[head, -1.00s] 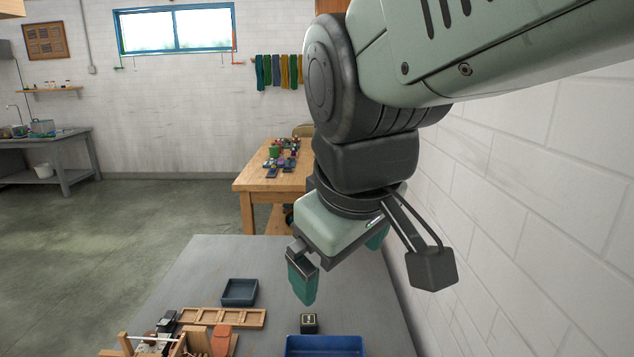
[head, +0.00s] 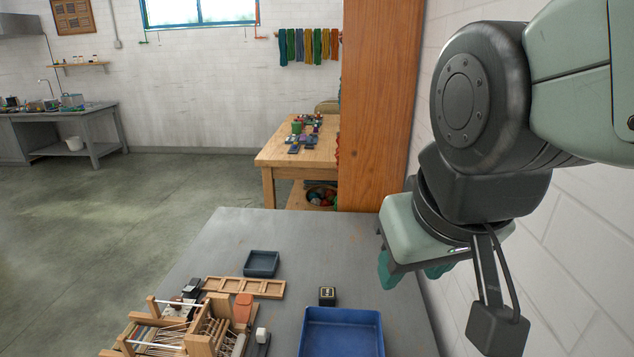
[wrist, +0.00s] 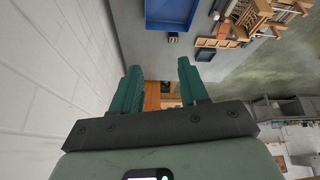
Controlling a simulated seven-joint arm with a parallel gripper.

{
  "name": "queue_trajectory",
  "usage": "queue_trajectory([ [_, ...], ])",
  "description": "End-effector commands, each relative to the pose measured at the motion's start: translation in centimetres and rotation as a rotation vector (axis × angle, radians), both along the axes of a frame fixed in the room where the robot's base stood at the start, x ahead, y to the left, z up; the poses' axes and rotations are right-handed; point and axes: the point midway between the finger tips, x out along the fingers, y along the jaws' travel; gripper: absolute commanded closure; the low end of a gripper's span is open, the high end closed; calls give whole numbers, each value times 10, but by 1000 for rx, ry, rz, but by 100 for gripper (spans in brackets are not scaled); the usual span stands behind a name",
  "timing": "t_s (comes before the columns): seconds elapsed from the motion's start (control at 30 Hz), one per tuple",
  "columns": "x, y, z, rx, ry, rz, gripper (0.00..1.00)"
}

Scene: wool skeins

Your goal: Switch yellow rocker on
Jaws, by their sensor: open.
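A small black box (head: 327,296) with a yellowish marking on top stands on the grey table (head: 225,250), behind the blue bin. It also shows in the wrist view (wrist: 173,38). It is too small to tell whether its marking is a yellow rocker or how it is set. My gripper (head: 412,275) hangs above the table's right side, near the wall, to the right of the box and apart from it. In the wrist view its two green fingers (wrist: 160,70) are spread with nothing between them.
A blue bin (head: 341,313) stands at the front right. A wooden loom (head: 205,325), a divided wooden tray (head: 244,287) and a small dark tray (head: 262,263) are on the left. A tall wooden panel (head: 380,120) rises behind the table; the white wall runs close on the right.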

Motion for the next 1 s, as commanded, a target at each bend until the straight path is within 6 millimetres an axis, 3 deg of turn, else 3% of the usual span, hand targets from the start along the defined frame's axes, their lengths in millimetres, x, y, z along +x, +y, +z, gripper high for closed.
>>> queue_trajectory([
  [0.03,11,17,-12,-21,20,79,64],
  [0.27,41,98,-65,-98,44,429,100],
  [0.37,42,137,-93,-122,52,582,100],
  [0.53,25,203,-147,-153,65,846,100],
  [0.7,-8,254,-198,-164,74,1076,100],
  [0.83,-31,277,-225,-165,81,1193,100],
  [1.0,-47,290,-242,-163,81,1267,100],
])
